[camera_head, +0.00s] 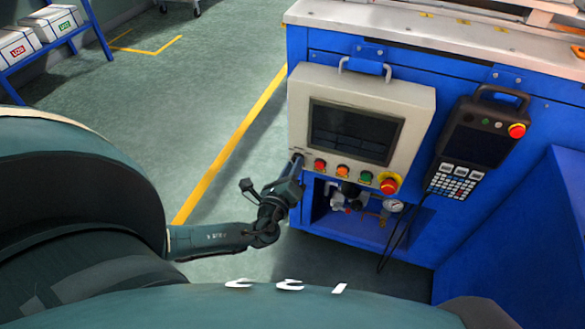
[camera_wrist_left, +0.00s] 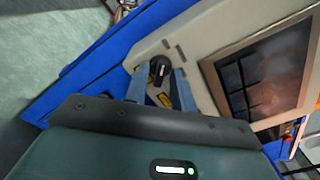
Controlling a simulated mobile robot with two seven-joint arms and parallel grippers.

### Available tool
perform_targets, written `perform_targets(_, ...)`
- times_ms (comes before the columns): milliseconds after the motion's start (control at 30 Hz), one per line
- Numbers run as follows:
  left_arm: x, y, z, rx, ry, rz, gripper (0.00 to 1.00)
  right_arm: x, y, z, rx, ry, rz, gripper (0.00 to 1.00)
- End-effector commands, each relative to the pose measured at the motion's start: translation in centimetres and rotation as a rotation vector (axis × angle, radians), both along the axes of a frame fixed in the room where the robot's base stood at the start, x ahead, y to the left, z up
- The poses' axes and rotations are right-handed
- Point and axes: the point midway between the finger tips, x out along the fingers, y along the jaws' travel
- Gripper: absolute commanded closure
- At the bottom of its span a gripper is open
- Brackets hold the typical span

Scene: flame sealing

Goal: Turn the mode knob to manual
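The black mode knob (camera_wrist_left: 160,68) sits on the light control panel (camera_wrist_left: 202,24) in the left wrist view, with a pale mark on its face. My left gripper (camera_wrist_left: 161,80) has one blue-grey finger on each side of the knob. The fingers stand apart, with what looks like a narrow gap to the knob. In the head view my left gripper (camera_head: 298,164) reaches the panel's lower left corner and hides the knob. I cannot read the knob's setting labels. My right gripper is in neither view.
Right of the gripper are a red button (camera_head: 319,165), an orange button (camera_head: 343,171), a green button (camera_head: 367,177) and a red emergency stop (camera_head: 389,185). The screen (camera_head: 352,131) is above them. A teach pendant (camera_head: 478,140) hangs at right. Floor left of the cabinet is clear.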

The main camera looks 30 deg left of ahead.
Motion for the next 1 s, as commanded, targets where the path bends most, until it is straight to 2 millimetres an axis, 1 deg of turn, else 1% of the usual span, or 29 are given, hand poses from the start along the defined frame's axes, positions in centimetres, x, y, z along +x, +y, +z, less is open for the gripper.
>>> perform_targets(33, -0.02, -0.01, -0.01, 0.000, 0.000, 0.000, 0.79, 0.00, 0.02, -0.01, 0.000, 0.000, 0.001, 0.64)
perform_targets(300, -0.03, 0.00, -0.01, 0.000, 0.000, 0.000, 1.00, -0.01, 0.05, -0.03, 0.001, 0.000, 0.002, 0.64)
perform_targets(700, -0.05, 0.01, -0.01, 0.024, 0.007, 0.001, 1.00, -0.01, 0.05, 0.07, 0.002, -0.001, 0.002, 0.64)
perform_targets(867, -0.05, -0.03, 0.05, 0.091, 0.022, 0.000, 1.00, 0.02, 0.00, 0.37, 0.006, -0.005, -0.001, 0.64)
perform_targets(1000, -0.06, -0.07, 0.04, 0.185, 0.047, -0.001, 1.00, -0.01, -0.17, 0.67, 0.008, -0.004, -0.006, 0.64)
